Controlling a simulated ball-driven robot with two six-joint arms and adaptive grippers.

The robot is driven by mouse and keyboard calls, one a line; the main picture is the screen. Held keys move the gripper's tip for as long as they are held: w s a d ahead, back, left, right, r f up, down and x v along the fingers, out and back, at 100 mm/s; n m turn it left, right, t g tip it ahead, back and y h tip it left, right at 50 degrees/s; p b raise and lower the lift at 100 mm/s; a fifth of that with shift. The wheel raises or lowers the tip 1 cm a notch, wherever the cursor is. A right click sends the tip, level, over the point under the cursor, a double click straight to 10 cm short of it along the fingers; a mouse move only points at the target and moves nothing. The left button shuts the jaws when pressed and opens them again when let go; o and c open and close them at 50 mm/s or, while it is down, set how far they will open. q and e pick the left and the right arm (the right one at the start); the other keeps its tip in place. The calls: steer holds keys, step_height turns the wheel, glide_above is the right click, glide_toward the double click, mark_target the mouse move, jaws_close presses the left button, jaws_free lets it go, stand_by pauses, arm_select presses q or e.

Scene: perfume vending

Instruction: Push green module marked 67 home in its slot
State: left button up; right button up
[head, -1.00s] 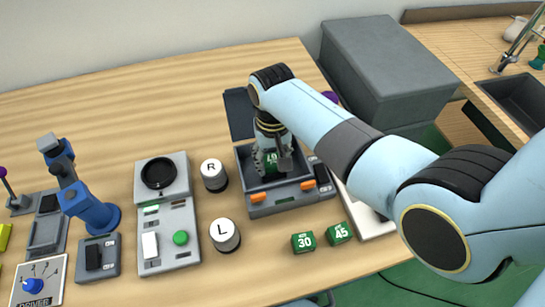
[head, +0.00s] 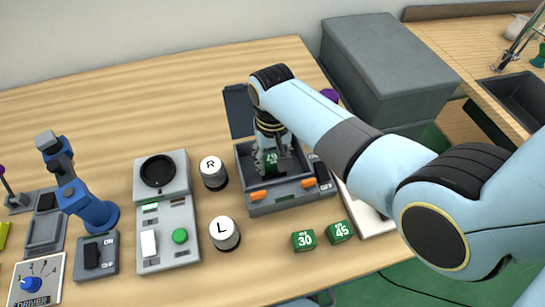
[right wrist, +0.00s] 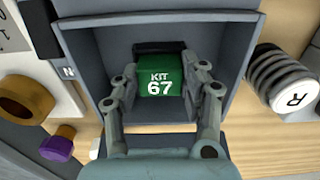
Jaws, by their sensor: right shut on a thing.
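The green module marked 67 (right wrist: 160,76) sits inside a grey open-topped box (right wrist: 213,55) in the right wrist view. My right gripper (right wrist: 163,92) is shut on it, one finger on each side. A dark slot-like recess (right wrist: 165,47) shows just beyond the module. How deep the module sits cannot be told. In the head view the box (head: 290,201) has orange latches and a raised dark lid (head: 238,112). My right gripper (head: 272,160) reaches down into it, and the module (head: 271,163) is partly hidden by its fingers. My left gripper is not in view.
Green blocks marked 30 (head: 303,240) and 45 (head: 340,232) lie in front of the box. Cylinders marked R (head: 212,172) and L (head: 224,234) stand to its left. A large grey case (head: 385,60) stands behind right. The table's back left is clear.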

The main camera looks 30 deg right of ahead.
steer(key=shift+f+b, duration=0.35)
steer(key=shift+f, duration=0.15)
stand_by(0.3)
steer(key=shift+s+f, duration=0.35)
steer(key=shift+s, duration=0.05)
stand_by(0.5)
steer(key=o, duration=1.3)
steer(key=shift+w+f, duration=0.15)
steer(key=shift+w, duration=0.1)
steer(key=shift+c, duration=0.2)
steer(key=o, duration=0.6)
steer(key=shift+w+r, duration=0.1)
steer(key=shift+r, duration=0.15)
